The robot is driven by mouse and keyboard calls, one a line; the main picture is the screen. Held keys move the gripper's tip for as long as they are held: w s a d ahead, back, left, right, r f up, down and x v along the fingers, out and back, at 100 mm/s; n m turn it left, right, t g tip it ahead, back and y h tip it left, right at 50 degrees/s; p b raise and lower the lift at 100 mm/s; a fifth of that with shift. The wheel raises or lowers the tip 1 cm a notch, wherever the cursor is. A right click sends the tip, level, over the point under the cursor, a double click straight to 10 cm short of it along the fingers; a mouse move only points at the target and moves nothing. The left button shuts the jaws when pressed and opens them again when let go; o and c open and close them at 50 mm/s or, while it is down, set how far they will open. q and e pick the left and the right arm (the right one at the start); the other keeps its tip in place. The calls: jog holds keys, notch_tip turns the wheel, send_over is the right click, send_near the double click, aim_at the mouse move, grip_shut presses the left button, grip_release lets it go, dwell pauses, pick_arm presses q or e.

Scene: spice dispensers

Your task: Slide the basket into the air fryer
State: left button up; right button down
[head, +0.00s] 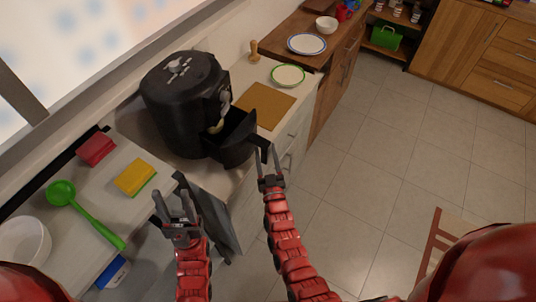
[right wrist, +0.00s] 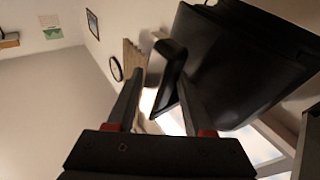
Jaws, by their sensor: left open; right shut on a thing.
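The black air fryer (head: 182,100) stands on the counter at the left of centre in the head view. Its basket (head: 236,136) is pulled partly out toward the front right, with its handle (head: 266,148) at the outer end. My right gripper (head: 268,170) is shut on the basket handle. In the right wrist view the handle (right wrist: 171,65) sits between the fingers (right wrist: 157,95), with the dark basket (right wrist: 245,60) beyond it. My left gripper (head: 178,213) is open and empty, in front of the counter and below the air fryer, apart from the basket.
A brown cutting board (head: 264,105) and a green-rimmed plate (head: 288,75) lie right of the air fryer. A yellow sponge (head: 135,177), a red sponge (head: 96,148) and a green ladle (head: 85,210) lie to the left. The floor at the right is mostly clear.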

jog(key=shift+w+a+f, duration=0.1)
jog(key=shift+w+a, duration=0.05)
jog(key=shift+a, duration=0.15)
jog(key=c, duration=0.6)
grip_release()
jog(key=o, duration=0.4)
jog(key=shift+w+a, duration=0.1)
jog(key=b+v, duration=0.6)
jog(key=v, duration=1.1)
jog(key=shift+s, duration=0.25)
